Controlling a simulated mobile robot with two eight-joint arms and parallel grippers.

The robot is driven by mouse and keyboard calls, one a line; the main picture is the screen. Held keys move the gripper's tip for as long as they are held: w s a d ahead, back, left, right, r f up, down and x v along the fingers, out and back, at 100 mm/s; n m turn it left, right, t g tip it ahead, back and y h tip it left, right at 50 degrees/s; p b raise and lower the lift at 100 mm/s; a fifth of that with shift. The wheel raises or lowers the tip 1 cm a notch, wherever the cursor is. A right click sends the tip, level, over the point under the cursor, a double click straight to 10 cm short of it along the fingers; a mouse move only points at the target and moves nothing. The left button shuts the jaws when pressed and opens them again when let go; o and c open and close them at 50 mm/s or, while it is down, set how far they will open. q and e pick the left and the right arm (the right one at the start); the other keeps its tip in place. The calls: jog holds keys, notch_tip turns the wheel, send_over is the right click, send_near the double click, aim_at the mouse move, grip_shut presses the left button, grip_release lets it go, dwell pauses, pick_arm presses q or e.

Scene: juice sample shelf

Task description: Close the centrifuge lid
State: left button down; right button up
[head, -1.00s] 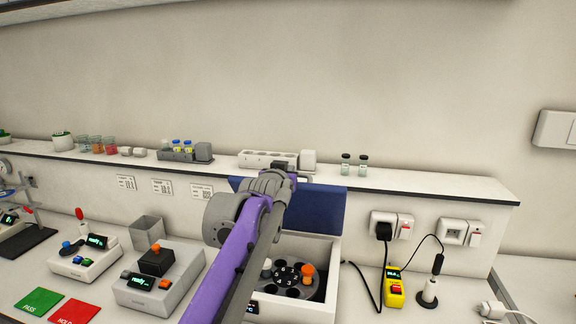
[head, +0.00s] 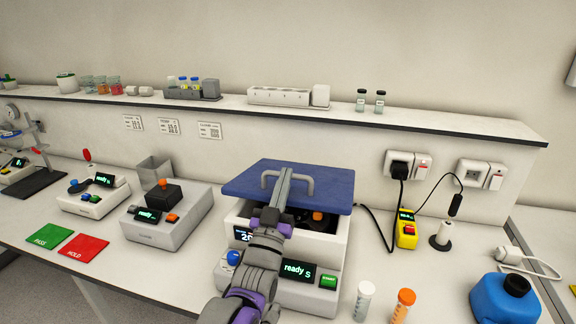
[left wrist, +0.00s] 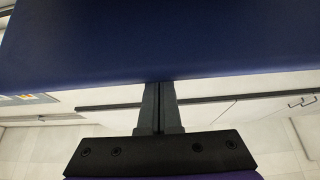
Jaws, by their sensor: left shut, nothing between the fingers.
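The centrifuge (head: 339,247) stands on the bench with its blue lid (head: 328,187) tilted partway down over the rotor bowl. The front stays open, and the dark rotor with an orange cap (head: 317,215) shows under the lid's edge. My left gripper (head: 284,178) is at the lid's grey handle (head: 308,184), with its fingers together; I cannot tell whether they touch the lid. In the left wrist view the shut fingers (left wrist: 158,100) point at the blue lid (left wrist: 150,45), which fills the top. My right gripper is not in view.
A white-capped tube (head: 363,302) and an orange-capped tube (head: 403,305) stand right of the centrifuge's front. A blue jug (head: 503,300) is farther right. A grey device (head: 165,217) stands to the left. The shelf (head: 420,122) runs behind.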

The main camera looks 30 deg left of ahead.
pick_arm(q)
jog(key=shift+s+d+f+b, duration=0.1)
jog(key=shift+s+f+b, duration=0.2)
jog(key=shift+f, duration=0.55)
jog(key=shift+s+f+b, duration=0.2)
jog(key=shift+f+b, duration=0.1)
jog(key=shift+f, duration=0.5)
